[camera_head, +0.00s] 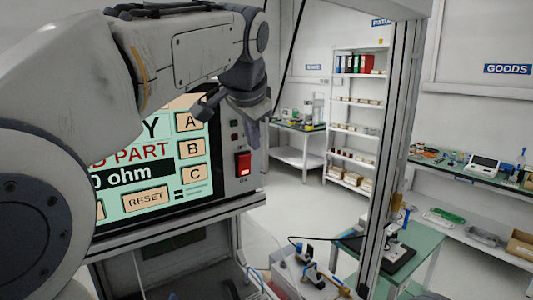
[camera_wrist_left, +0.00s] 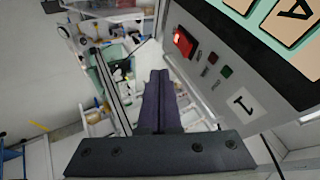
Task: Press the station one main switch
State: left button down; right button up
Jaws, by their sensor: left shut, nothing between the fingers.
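The main switch (camera_head: 243,164) is a red rocker, lit near its bottom, on the right part of the grey station panel (camera_head: 228,182). In the left wrist view the switch (camera_wrist_left: 184,42) is on the panel's edge side, above and right of the fingertips. A label "1" (camera_wrist_left: 242,100) marks that panel. My left gripper (camera_head: 254,142) is shut and empty, its fingers pointing down just above and right of the switch in the head view. In the left wrist view the fingers (camera_wrist_left: 159,75) appear apart from the switch. My right gripper is not in view.
The screen (camera_head: 149,199) with buttons A, B, C and RESET is left of the switch. A metal frame post (camera_head: 396,120) stands to the right. Fixtures with blue and brass parts (camera_head: 311,272) are below. A shelf (camera_head: 357,104) and benches stand behind.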

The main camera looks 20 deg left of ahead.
pick_arm(q)
jog(key=p, duration=0.4)
send_near(251, 168)
jog(key=d+x, duration=0.1)
jog(key=x, duration=0.3)
jog(key=shift+a+f, duration=0.15)
jog(key=shift+a, duration=0.4)
